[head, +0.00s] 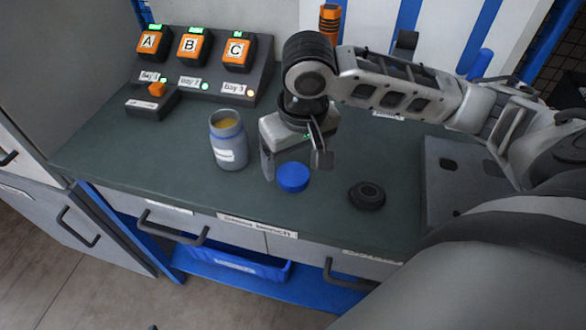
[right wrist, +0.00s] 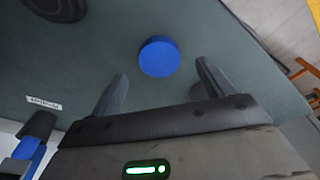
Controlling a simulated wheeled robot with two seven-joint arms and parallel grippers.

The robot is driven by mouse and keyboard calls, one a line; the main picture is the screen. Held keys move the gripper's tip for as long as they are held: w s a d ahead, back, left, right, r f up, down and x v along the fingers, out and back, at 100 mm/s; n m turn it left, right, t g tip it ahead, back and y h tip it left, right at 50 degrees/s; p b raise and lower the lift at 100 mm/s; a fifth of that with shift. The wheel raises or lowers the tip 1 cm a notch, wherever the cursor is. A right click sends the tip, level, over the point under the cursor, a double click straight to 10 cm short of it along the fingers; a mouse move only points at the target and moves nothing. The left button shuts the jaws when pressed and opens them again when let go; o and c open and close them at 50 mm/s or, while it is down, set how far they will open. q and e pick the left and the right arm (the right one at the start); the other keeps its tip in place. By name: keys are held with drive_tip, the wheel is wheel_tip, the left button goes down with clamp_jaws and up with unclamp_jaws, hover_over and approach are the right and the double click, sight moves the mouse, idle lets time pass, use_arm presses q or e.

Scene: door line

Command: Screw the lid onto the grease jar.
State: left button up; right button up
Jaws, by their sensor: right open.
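The grease jar (head: 228,140) stands upright and open on the bench, grey-blue with a white label and a yellowish content showing at its mouth. The blue lid (head: 293,177) lies on the bench to the right of the jar. It also shows in the right wrist view (right wrist: 159,56), beyond the fingertips. My right gripper (head: 294,166) is open and empty, above and close to the lid, with its fingers pointing down. In the right wrist view its two fingers (right wrist: 160,85) are spread, with the lid centred ahead of the gap. My left gripper is not in view.
A black round part (head: 367,195) lies to the right of the lid. A charger rack (head: 200,70) with orange units A, B and C stands at the back left, with a small box with an orange button (head: 153,98) before it. The bench front left is clear.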

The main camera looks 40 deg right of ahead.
sight(293, 173)
drive_tip(key=f, duration=0.4)
drive_tip(key=shift+w+d+f, duration=0.1)
drive_tip(key=shift+w, duration=0.2)
drive_tip(key=shift+c, duration=0.3)
drive_tip(key=c, duration=1)
